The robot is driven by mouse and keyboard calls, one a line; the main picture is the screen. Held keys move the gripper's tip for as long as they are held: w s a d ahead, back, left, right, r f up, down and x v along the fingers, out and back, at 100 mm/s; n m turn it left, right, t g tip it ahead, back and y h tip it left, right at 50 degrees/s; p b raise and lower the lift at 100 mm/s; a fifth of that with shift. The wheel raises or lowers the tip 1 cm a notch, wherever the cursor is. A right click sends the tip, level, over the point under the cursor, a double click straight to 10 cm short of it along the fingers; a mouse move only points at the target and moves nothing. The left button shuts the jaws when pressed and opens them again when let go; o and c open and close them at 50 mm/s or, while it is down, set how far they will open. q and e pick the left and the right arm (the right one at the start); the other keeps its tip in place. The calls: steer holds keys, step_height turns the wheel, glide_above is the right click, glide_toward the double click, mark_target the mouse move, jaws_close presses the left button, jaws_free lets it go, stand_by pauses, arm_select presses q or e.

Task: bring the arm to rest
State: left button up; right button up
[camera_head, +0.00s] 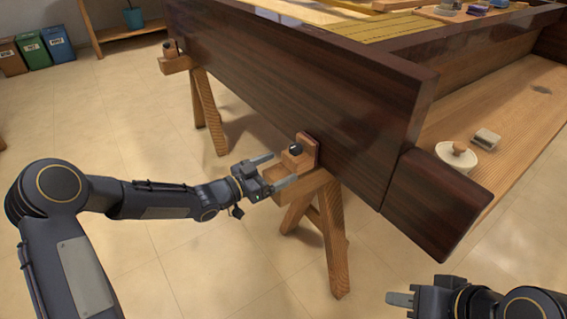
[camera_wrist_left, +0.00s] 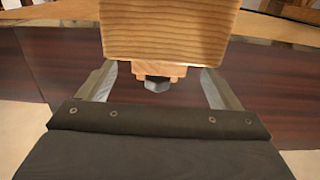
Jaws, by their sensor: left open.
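My left gripper (camera_head: 281,170) is open, at the small wooden block with a black knob (camera_head: 296,150) on the end of the near trestle (camera_head: 306,183). In the left wrist view its two fingers (camera_wrist_left: 158,88) stand apart on either side of the black knob (camera_wrist_left: 157,84), with a light wooden block (camera_wrist_left: 168,30) in front. I cannot tell whether the fingers touch the wood. My right gripper (camera_head: 402,299) is at the lower right, clear of the piano; its fingers are seen edge-on and their opening is unclear.
The dark piano case (camera_head: 300,85) rests on wooden trestles and fills the middle. A pale wooden shelf (camera_head: 520,100) carries a round lidded pot (camera_head: 456,156) and a small block (camera_head: 486,139). Several bins (camera_head: 31,50) stand far left. The tiled floor (camera_head: 120,125) is open at left.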

stand_by(0.4)
arm_select(q)
steer(key=shift+a+r+y, duration=0.25)
steer(key=shift+a+y, duration=0.1)
steer(key=shift+y, duration=0.05)
steer(key=s+a+r+n+y, duration=0.35)
steer(key=s+a+y, duration=0.25)
steer(key=a, duration=0.3)
steer(key=s+a+r+n+y, duration=0.2)
steer(key=s+a+n+y, duration=0.3)
steer(key=a, duration=0.4)
steer(key=s+f+n+g, duration=0.2)
steer(key=s+n+g, duration=0.25)
steer(key=s, duration=1.95)
step_height(320, 180, up, 32)
steer(key=d+h+p, duration=0.1)
steer(key=p, duration=3.1)
steer(key=shift+s+d+f+m, duration=0.15)
steer(key=shift+s+f+m, duration=0.15)
steer(key=shift+s, duration=0.15)
steer(key=shift+g, duration=0.25)
